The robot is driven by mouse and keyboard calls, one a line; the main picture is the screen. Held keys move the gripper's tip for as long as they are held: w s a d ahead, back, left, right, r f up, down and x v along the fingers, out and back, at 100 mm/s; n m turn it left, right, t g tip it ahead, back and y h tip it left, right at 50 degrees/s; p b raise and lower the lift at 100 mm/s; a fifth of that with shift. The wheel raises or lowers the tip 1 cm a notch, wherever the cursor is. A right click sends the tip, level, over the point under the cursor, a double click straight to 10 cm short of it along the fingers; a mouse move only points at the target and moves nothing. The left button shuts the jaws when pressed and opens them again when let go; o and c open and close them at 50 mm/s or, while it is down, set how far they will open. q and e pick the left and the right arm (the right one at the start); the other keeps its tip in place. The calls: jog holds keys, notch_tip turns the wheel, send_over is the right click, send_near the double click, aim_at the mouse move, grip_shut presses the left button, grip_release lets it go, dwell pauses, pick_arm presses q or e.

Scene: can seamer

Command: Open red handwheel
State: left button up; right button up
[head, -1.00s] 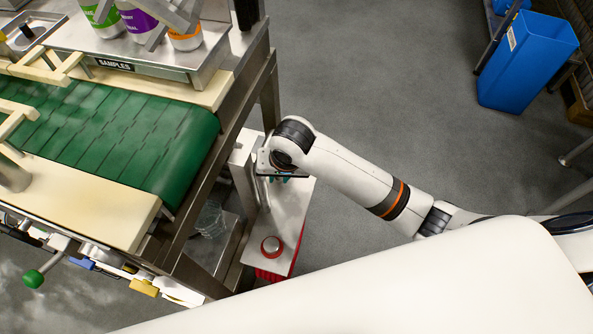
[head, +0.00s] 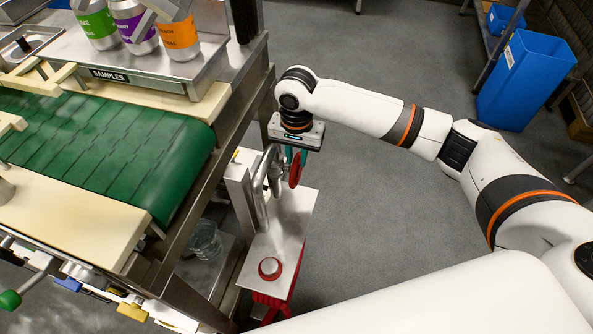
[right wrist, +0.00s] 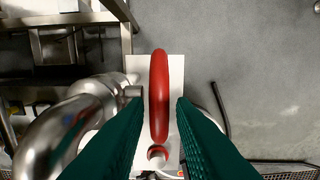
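The red handwheel (head: 296,170) stands edge-on beside a bent steel pipe (head: 263,195), above a small steel-topped stand. My right gripper (head: 293,157) points down over it, its teal fingers partly hiding the wheel in the head view. In the right wrist view, the handwheel (right wrist: 159,85) shows as a long red rim running up the picture between the two spread fingers of the right gripper (right wrist: 159,103). A gap shows on each side of the rim, so the gripper is open and not closed on it. My left gripper is out of view.
The steel pipe (right wrist: 60,130) lies close left of the fingers in the right wrist view. A green conveyor (head: 110,150) stands to the left. Grey floor to the right is clear up to a blue bin (head: 525,80).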

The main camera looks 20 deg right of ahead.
aim_at(297, 171)
notch_tip(297, 171, down, 6)
jog(key=shift+f, duration=0.2)
jog(key=shift+c, duration=0.2)
grip_shut()
